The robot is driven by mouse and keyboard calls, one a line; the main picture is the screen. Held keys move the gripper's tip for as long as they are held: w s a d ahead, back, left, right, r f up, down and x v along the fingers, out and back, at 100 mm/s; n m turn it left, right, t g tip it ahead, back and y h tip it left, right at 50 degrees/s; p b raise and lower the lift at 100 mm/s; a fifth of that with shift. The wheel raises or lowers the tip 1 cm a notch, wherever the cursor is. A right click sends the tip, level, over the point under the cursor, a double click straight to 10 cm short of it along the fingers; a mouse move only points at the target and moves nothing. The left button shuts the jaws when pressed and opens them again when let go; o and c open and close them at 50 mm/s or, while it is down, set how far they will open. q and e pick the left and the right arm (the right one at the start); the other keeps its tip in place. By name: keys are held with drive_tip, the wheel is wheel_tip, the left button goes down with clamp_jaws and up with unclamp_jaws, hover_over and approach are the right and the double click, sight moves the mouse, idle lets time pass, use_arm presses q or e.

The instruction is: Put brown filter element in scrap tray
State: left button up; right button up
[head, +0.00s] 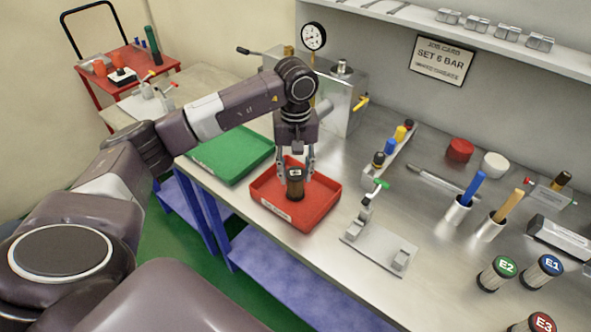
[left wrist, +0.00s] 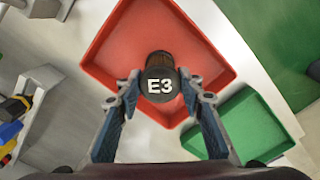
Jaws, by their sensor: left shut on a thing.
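The brown filter element (head: 296,185) has a dark cap and stands upright between the fingers of my left gripper (head: 296,176). In the left wrist view the cap of the filter element (left wrist: 160,84) reads "E3". My left gripper (left wrist: 160,95) is shut on it from both sides. The filter element is at the red tray (head: 318,212), inside its outline; I cannot tell if its base touches the floor of the tray. The red tray (left wrist: 112,50) also fills the upper middle of the left wrist view. My right gripper is not in view.
A green tray (head: 232,158) lies left of the red tray. A metal block with a green-handled clamp (head: 380,248) stands to the right. Capped canisters (head: 497,273) stand at the lower right. A steel box with a gauge (head: 342,95) stands behind.

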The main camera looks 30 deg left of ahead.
use_arm(q)
drive_tip(key=shift+f, duration=0.1)
drive_tip(key=shift+f, duration=0.15)
drive_tip(key=o, duration=1.2)
drive_tip(key=shift+r, duration=0.35)
wheel_tip(320, 180, up, 4)
drive_tip(key=shift+w+r+b, duration=0.1)
drive_tip(key=shift+b, duration=1)
drive_tip(key=shift+r+b, duration=0.45)
drive_tip(key=shift+r, duration=3.35)
